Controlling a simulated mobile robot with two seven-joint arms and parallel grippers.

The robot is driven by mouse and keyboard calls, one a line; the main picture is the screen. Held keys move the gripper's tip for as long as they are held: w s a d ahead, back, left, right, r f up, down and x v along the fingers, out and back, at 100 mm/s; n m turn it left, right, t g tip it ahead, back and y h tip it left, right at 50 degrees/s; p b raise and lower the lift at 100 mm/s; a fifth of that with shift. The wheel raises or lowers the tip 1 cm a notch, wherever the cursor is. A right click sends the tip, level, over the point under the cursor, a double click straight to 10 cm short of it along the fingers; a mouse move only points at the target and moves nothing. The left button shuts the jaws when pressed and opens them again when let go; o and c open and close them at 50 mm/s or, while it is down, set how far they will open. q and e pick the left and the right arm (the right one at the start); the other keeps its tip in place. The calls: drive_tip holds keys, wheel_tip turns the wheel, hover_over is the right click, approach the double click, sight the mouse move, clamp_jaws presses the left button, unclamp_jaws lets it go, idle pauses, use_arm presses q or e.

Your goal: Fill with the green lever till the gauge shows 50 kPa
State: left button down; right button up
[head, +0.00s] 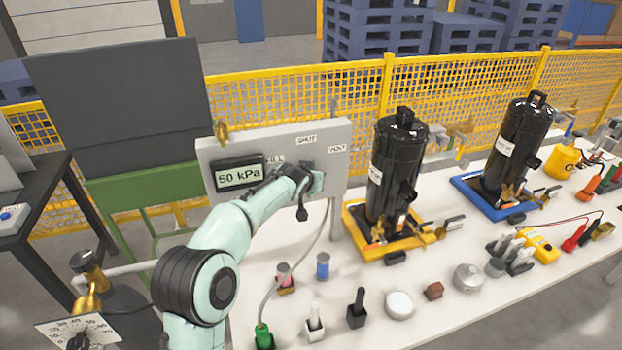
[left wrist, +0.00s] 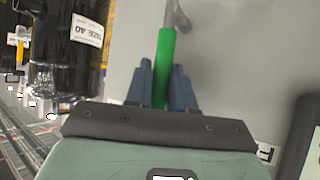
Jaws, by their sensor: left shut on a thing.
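The grey panel (head: 258,142) stands at the back left of the table. Its gauge (head: 238,176) reads 50 kPa. The panel carries the labels SHUT (head: 306,139) and VENT (head: 337,149); a third label to their left is partly hidden by my arm. My left gripper (head: 312,183) is at the front of the panel, below the SHUT label. In the left wrist view its blue-grey fingers (left wrist: 162,88) are shut around the green lever (left wrist: 165,55). In the head view the lever is hidden behind the gripper. My right gripper is not in view.
A black tank in a yellow tray (head: 372,250) stands right of the panel, with another in a blue tray (head: 480,207) farther right. A hose runs down from the panel to a green fitting (head: 264,337). Several small items stand along the table's front.

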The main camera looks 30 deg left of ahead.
use_arm(q)
drive_tip(key=c, duration=1.3)
unclamp_jaws()
drive_tip(key=shift+c, duration=0.2)
drive_tip(key=shift+s, duration=0.1)
drive_tip(key=shift+s+d+r, duration=0.1)
drive_tip(key=shift+s+r, duration=0.15)
drive_tip(key=b+v, duration=0.3)
drive_tip(key=v, duration=0.9)
drive_tip(key=shift+s+b, duration=0.25)
drive_tip(key=shift+b, duration=0.15)
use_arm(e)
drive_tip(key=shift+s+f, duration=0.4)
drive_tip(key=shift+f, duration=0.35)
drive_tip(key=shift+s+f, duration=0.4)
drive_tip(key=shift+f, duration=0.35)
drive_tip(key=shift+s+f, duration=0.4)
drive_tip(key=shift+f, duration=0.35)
use_arm(q)
drive_tip(key=shift+r, duration=0.1)
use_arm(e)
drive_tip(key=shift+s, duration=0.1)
